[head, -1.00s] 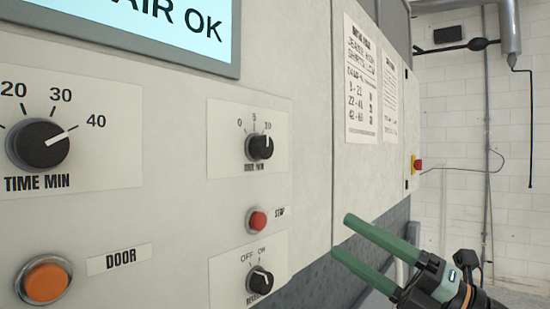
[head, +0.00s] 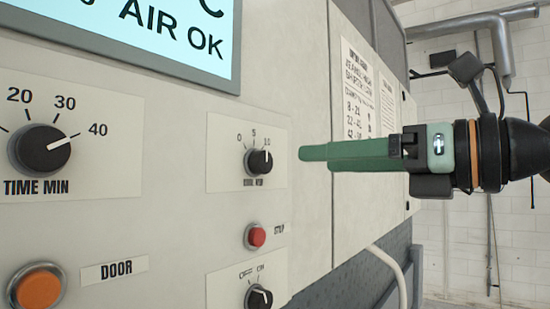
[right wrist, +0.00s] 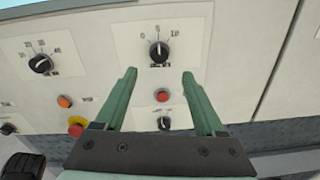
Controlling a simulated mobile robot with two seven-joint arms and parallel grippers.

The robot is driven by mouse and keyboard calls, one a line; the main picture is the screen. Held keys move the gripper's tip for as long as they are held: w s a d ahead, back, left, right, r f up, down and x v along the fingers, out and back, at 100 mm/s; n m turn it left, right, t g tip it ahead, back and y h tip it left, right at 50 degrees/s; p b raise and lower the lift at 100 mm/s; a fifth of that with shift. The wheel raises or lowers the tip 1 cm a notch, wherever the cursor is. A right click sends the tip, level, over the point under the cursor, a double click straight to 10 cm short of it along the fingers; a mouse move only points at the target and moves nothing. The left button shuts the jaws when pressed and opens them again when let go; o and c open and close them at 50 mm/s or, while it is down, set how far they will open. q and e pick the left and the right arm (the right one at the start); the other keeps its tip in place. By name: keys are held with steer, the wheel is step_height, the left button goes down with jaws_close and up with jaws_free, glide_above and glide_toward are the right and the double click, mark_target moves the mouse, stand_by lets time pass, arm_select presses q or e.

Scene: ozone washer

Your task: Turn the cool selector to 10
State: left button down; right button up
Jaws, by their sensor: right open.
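The cool selector (head: 258,162) is a small black knob on a pale plate marked 0, 5 and 10. Its label is blurred. It also shows in the right wrist view (right wrist: 159,52), with its white mark pointing roughly straight up, toward the 5. My right gripper (head: 312,154) has green fingers that point left at the knob from the right, apart from it. In the right wrist view the right gripper (right wrist: 159,76) is open and empty, with the knob ahead, between the lines of its fingers. My left gripper is not in view.
A red stop button (head: 256,236) sits below the knob, with another black knob (head: 259,298) under it. The TIME MIN knob (head: 42,150) and orange DOOR button (head: 40,290) are on the left. A display (head: 170,30) is above. The panel in front of the knob is clear.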

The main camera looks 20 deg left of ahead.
mark_target(267, 162)
steer(key=p+x, duration=0.2)
steer(key=x, duration=0.6)
steer(key=shift+r, duration=0.1)
steer(key=shift+w+a, duration=0.25)
steer(key=shift+a, duration=0.35)
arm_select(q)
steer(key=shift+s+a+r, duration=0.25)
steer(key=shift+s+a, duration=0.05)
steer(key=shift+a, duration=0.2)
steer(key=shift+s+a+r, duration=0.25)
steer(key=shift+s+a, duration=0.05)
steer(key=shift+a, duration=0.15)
arm_select(e)
steer(key=shift+c, duration=0.4)
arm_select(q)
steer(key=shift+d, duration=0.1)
arm_select(e)
jaws_close()
